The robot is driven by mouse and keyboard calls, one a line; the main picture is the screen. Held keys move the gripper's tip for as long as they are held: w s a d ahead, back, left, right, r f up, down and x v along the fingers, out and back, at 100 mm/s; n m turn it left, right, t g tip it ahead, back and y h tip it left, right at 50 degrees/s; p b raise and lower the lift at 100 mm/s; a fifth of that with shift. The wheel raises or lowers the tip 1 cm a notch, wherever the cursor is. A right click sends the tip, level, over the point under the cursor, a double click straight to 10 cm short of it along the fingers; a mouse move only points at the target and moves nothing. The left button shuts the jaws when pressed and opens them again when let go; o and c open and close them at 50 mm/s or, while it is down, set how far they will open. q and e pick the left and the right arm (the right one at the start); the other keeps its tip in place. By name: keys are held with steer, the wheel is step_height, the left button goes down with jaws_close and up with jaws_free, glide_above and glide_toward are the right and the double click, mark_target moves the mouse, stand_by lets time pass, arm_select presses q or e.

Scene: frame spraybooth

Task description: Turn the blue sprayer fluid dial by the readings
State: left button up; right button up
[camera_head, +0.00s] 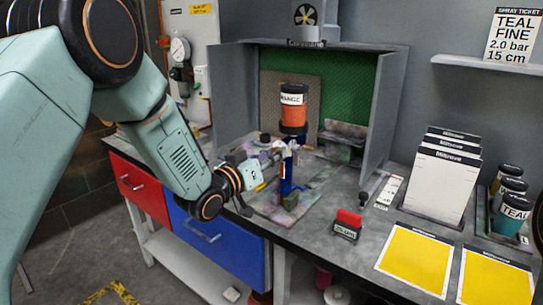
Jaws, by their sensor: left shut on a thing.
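The blue sprayer (286,184) stands upright at the front of the booth, with a blue handle and a pale metal head. A cup with an orange band and dark lid (293,105) shows just above and behind the head. My left gripper (272,157) reaches in from the left and is shut at the back of the sprayer head, where the fluid dial is. The fingers hide the dial, and its setting cannot be read. My right gripper is not in view.
A pressure gauge (180,50) hangs at the back left. A spray ticket (512,36) reads TEAL FINE, 2.0 bar, 15 cm.

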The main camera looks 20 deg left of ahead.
arm_select(q)
jaws_close()
steer(key=shift+m, duration=0.4)
steer(key=m+b, duration=0.2)
steer(key=m, duration=0.8)
steer(key=shift+f+m+b, duration=0.15)
steer(key=shift+m+b, duration=0.15)
steer(key=shift+m, duration=0.1)
steer(key=o, duration=0.7)
jaws_free()
steer(key=shift+s, duration=0.1)
steer(key=shift+o, duration=0.2)
steer(key=shift+a, duration=0.1)
